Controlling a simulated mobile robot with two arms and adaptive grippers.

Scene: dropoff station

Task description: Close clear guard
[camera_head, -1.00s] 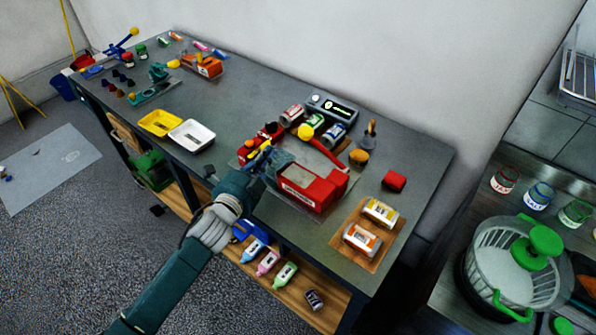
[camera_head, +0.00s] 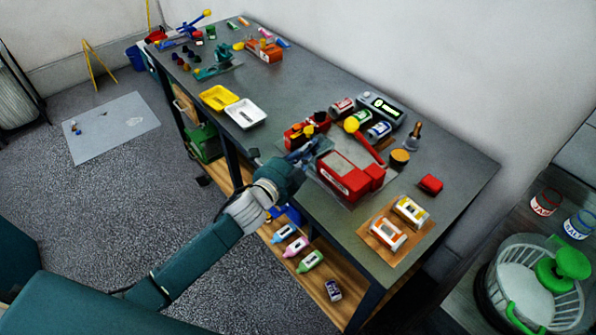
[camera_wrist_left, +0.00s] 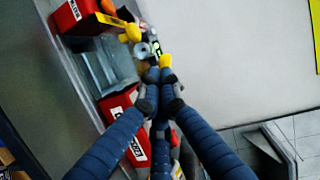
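A red machine (camera_head: 345,178) with a white label sits on a clear-looking plate near the front of the grey workbench. A see-through grey panel, which looks like the clear guard (camera_wrist_left: 108,66), shows beside red parts in the left wrist view. In the head view I cannot make out its outline or tilt. My left gripper (camera_head: 308,153) is at the left end of the red machine, by its red and yellow parts. In the left wrist view its blue fingers (camera_wrist_left: 160,82) converge near a small yellow tip (camera_wrist_left: 165,60). Whether they hold it is unclear. My right gripper is out of view.
Two labelled containers on a wooden board (camera_head: 372,235), a red block (camera_head: 430,184) and several cans stand around the machine. A white tray (camera_head: 245,113) and a yellow tray (camera_head: 218,97) lie to the left. The bench's middle back is clear. A wall runs behind.

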